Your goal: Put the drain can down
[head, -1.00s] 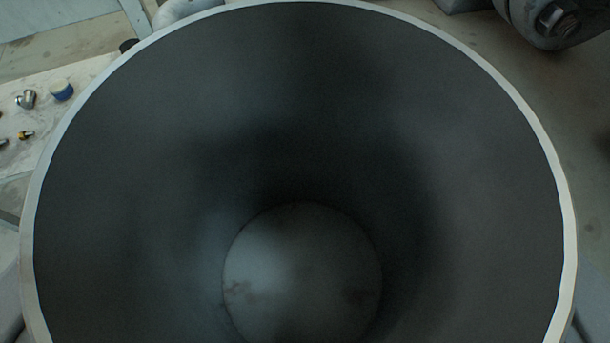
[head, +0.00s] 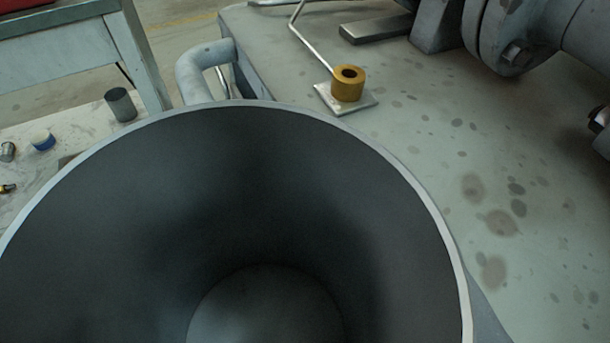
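The drain can (head: 270,190) fills the lower left and middle of the head view. I look down into its dark, empty inside, with a pale rim around it and a round bottom (head: 265,310). Its lower part is cut off by the picture edge. My gripper is not visible, so its hold on the can does not show. A grey surface with dark spots (head: 440,150) lies behind and to the right of the can. Whether the can touches it is hidden.
A brass cylinder (head: 347,84) on a small plate stands behind the can, beside a bent rod. A flanged pipe (head: 515,35) is at the upper right. A pale surface with small fittings (head: 42,141) and a dark cup (head: 121,104) lies left.

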